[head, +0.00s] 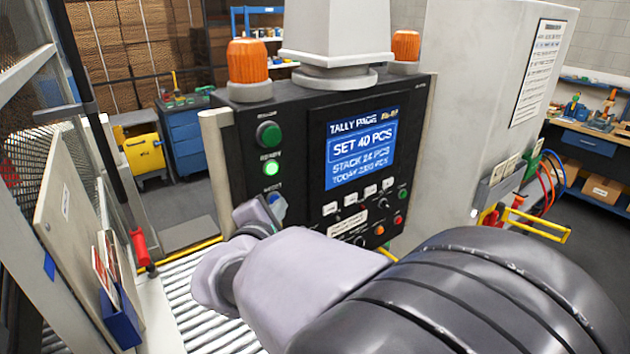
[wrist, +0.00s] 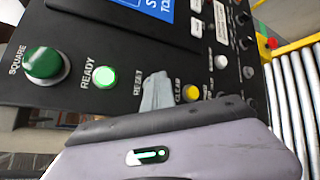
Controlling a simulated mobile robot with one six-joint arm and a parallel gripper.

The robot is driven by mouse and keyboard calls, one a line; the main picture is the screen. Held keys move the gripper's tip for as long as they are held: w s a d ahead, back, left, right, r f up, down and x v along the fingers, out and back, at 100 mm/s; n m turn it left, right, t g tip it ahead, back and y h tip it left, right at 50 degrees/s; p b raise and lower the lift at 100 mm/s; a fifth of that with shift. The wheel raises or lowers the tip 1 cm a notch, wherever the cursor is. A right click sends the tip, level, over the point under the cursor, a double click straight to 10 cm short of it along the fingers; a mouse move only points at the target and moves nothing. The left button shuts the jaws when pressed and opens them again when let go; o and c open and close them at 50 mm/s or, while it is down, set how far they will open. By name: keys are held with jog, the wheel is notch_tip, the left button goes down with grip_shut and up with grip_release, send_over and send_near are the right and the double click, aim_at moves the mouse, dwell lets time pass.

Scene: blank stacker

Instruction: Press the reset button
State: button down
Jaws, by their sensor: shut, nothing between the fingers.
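The black control panel (head: 300,130) stands upright in front of me. Its blue reset button (head: 278,206) is at the lower left, below the lit green READY lamp (head: 268,168), and partly hidden by my gripper. My gripper (head: 256,212) is shut and empty, its tip at the button. In the wrist view, my gripper's grey tip (wrist: 157,92) is beside the RESET label (wrist: 137,95) and covers the place of the button. I cannot tell whether the tip touches or presses it.
A green SQUARE button (head: 268,133) sits above the lamp. The blue screen (head: 360,145) reads SET 40 PCS. A yellow button (wrist: 190,92) marked CLEAR is close to my gripper in the wrist view. A roller conveyor (head: 195,300) lies below left.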

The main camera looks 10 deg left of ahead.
jog(key=shift+s, duration=0.1)
jog(key=s+d+b, duration=0.4)
jog(key=d, duration=0.1)
dwell(0.8)
dwell(0.4)
